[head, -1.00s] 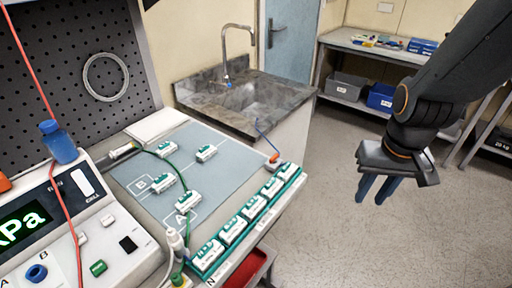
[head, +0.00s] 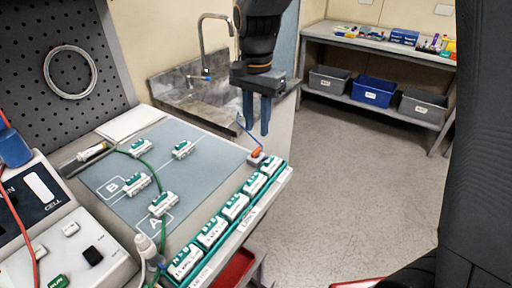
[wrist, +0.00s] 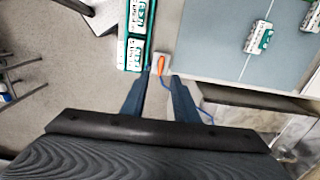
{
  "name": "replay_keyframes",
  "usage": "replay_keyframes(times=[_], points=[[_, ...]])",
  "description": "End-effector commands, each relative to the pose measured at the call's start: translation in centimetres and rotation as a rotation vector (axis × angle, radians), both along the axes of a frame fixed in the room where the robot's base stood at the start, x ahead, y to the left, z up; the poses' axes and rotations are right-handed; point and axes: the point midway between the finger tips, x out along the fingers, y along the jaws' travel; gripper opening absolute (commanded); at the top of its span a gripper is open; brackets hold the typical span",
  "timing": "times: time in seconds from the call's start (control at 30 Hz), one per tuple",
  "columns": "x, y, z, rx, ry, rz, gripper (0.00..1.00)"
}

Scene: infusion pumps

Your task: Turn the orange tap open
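The orange tap (head: 257,152) is a small orange lever on a pale block at the far right corner of the workbench, with a blue tube running up from it. My gripper (head: 256,132) hangs above it in the head view, fingers pointing down. In the wrist view the orange tap (wrist: 161,63) lies just beyond the fingertips, in the gap between the two blue fingers. My gripper (wrist: 161,76) is open and empty there. I cannot tell exactly how far the fingertips are above the tap.
A green rack (head: 226,224) of several white-and-green modules runs along the bench edge beside the tap. More modules sit on the grey mat (head: 205,160). A sink (head: 186,98) with a tall faucet stands behind. The floor at right is clear.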

Motion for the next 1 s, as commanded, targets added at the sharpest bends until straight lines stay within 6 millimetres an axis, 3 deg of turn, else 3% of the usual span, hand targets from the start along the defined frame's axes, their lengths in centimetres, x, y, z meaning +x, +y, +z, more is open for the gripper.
replay_keyframes(times=[0.53,0.93,1.0], points=[[0.1,0.0,-6.8,-0.002,0.005,-0.017,0.27],[0.2,0.0,-7.6,-0.001,0.002,-0.017,0.27],[0.2,0.0,-7.6,-0.001,0.002,-0.017,0.16]])
